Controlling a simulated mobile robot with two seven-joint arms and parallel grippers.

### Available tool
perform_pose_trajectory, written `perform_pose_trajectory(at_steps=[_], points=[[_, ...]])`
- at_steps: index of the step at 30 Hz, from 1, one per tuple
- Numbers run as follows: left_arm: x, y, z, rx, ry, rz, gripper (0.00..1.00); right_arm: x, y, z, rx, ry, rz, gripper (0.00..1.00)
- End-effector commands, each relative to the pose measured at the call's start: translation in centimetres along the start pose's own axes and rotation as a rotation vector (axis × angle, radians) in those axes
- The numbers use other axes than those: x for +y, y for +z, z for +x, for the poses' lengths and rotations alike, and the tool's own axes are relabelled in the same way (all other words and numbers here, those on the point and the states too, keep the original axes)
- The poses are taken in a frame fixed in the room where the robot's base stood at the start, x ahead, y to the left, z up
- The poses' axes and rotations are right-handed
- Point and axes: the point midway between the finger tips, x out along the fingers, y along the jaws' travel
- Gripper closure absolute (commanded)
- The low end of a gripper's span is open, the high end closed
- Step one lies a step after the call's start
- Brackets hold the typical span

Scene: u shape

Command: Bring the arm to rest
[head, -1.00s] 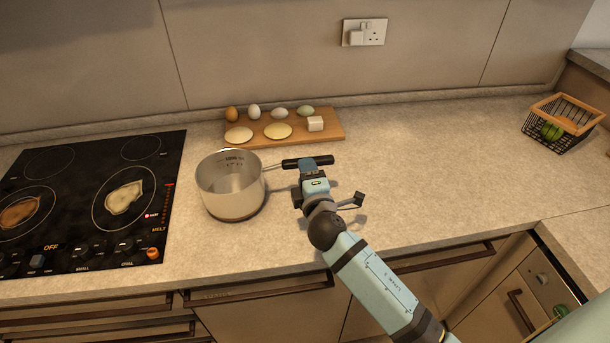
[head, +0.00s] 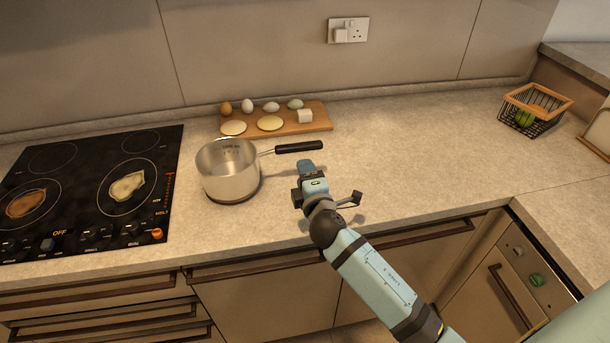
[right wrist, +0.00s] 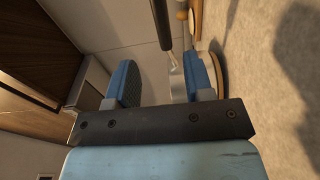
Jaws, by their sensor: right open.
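My right gripper (head: 307,168) is over the counter, just in front of the saucepan's black handle and apart from it. In the right wrist view its two blue fingers (right wrist: 163,82) are spread with nothing between them. The steel saucepan (head: 229,172) stands upright on the counter, right of the hob, with its black handle (head: 299,147) pointing right. The handle also shows in the right wrist view (right wrist: 161,22), beyond the fingers. My left gripper is not in view.
A black hob (head: 90,190) with food on two rings lies left. Behind the pan, a wooden board (head: 318,118) holds several eggs, two pale rounds and a white block. A wire basket (head: 534,108) with something green stands right. The counter (head: 430,150) between is clear.

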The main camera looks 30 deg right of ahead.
Motion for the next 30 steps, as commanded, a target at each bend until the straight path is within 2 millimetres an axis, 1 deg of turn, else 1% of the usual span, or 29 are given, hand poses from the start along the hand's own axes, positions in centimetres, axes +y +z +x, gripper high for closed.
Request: perform_pose_trajectory(at_steps=[9,11,13,14,17,18,21,24,30], points=[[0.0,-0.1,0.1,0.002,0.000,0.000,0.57,-0.1,0.1,-0.1,-0.003,-0.005,0.007,0.53],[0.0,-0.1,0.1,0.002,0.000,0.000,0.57,-0.5,0.5,-0.8,-0.020,-0.028,0.043,0.53],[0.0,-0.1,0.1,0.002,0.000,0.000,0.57,-1.4,1.5,-2.5,-0.065,-0.092,0.138,0.53],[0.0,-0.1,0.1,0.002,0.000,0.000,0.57,-2.0,2.2,-3.6,-0.094,-0.133,0.197,0.53],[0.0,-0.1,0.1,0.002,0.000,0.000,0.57,-4.5,4.4,-8.8,-0.222,-0.322,0.446,0.53],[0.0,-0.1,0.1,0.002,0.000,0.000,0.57,-5.4,5.0,-11.1,-0.275,-0.403,0.544,0.53],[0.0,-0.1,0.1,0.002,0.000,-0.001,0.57,-6.9,5.8,-16.0,-0.386,-0.576,0.725,0.53],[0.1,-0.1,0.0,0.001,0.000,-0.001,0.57,-7.7,6.1,-19.9,-0.468,-0.708,0.841,0.53],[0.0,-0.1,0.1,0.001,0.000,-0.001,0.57,-8.0,6.0,-26.2,-0.592,-0.917,0.986,0.53]])
